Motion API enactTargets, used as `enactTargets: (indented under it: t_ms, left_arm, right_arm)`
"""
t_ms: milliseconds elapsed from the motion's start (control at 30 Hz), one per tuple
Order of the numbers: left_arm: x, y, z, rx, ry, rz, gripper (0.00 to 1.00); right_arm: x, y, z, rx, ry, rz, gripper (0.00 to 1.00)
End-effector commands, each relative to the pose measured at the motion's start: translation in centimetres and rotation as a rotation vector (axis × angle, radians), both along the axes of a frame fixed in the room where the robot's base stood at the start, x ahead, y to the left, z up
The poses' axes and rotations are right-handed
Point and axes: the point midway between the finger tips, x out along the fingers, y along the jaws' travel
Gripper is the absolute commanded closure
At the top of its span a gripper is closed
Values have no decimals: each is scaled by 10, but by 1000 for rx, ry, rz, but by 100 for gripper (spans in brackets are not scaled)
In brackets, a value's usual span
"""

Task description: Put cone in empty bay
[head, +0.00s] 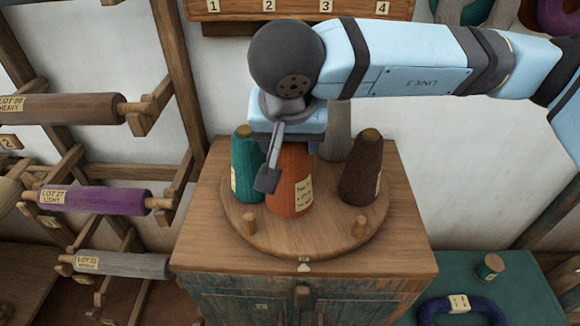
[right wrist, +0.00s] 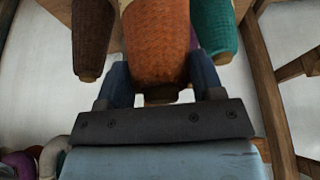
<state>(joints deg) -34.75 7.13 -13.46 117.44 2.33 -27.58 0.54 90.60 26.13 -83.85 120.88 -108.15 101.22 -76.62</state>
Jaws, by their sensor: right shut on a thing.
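An orange cone (head: 290,190) with a paper label is upright over the middle of a round wooden turntable (head: 305,245). My right gripper (head: 288,160) is shut on its upper part from above; the cone also shows between the fingers in the right wrist view (right wrist: 155,45). I cannot tell whether its base touches the board. A teal cone (head: 246,165) stands to its left, a dark brown cone (head: 361,168) to its right, and a grey cone (head: 339,130) behind, partly hidden by my arm. Two bare pegs, left (head: 249,223) and right (head: 359,227), stand at the front. My left gripper is not in view.
The turntable sits on a wooden cabinet (head: 410,245). A rack with labelled rolls (head: 95,200) stands left. A teal surface (head: 525,285) with a small spool (head: 489,267) and a blue hank (head: 440,312) is at lower right. A numbered board (head: 300,8) hangs above.

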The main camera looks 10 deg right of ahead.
Motion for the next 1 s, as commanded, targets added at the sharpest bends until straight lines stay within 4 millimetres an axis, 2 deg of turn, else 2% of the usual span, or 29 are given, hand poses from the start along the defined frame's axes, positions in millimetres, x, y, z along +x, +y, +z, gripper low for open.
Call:
enactTargets:
  t_ms: [100, 267, 500, 767, 900, 933, 1000]
  left_arm:
    - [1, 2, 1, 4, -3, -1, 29]
    - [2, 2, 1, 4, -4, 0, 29]
    - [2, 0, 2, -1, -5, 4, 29]
    - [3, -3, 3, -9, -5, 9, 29]
    - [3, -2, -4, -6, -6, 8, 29]
    - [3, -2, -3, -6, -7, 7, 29]
    - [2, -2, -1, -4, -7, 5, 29]
  right_arm:
    - [0, 0, -15, 1, 0, 0, 83]
    - [0, 0, -25, 0, 0, 0, 83]
    - [0, 0, -58, 0, 2, 0, 83]
    - [0, 0, -62, 1, -1, 0, 83]
    - [0, 0, -68, 1, -2, 0, 83]
    - [0, 0, -67, 1, -1, 0, 37]
    - [0, 0, -66, 1, -1, 0, 21]
